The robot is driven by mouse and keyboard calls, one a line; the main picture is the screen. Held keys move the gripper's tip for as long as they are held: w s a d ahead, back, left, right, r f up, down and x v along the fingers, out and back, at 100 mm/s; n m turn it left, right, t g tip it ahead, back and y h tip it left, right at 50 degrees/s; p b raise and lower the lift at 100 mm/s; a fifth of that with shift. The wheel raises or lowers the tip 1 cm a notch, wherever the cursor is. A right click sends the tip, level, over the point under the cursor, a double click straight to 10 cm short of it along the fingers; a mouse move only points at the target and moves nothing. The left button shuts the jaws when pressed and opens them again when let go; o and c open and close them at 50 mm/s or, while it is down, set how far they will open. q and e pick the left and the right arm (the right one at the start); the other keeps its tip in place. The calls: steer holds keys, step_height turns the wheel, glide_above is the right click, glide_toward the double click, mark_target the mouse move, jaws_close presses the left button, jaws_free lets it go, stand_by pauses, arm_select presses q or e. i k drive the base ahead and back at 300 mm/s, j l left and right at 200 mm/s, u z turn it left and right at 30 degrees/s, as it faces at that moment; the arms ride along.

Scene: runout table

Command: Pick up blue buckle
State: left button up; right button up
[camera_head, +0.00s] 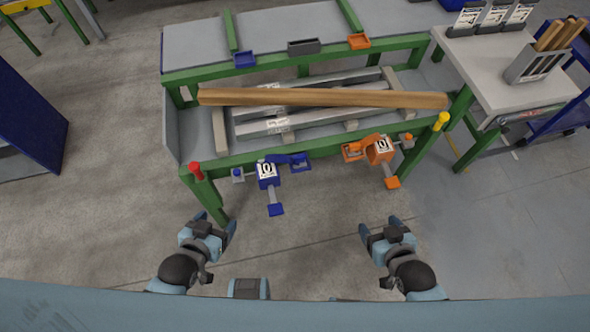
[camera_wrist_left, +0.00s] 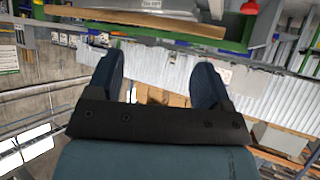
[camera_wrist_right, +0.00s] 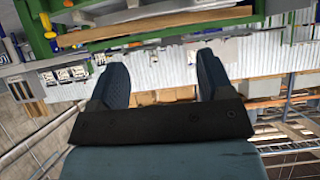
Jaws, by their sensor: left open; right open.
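The blue buckle (camera_head: 267,174) is at the front edge of the green-framed table in the head view, left of its middle. It has a white label reading 10, a blue arm to its right and a blue-ended handle hanging down. My left gripper (camera_head: 211,222) is below and left of it, apart from it, open and empty. My right gripper (camera_head: 382,224) is below the orange buckle, open and empty. The left wrist view shows my left fingers (camera_wrist_left: 158,78) spread apart, and the right wrist view shows my right fingers (camera_wrist_right: 158,75) spread too. I cannot make out the blue buckle in either wrist view.
An orange buckle (camera_head: 379,150), also labelled 10, is on the same edge to the right. A long wooden beam (camera_head: 320,97) lies across the green-framed table (camera_head: 240,159). A red knob (camera_head: 195,170) and a yellow knob (camera_head: 442,120) mark its front corners. The floor before it is clear.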

mark_target(301, 159)
steer(key=i+j+z, duration=0.15)
steer(key=j+z, duration=0.3)
steer(key=j, duration=0.95)
steer(key=j+z, duration=0.45)
steer(key=j, duration=1)
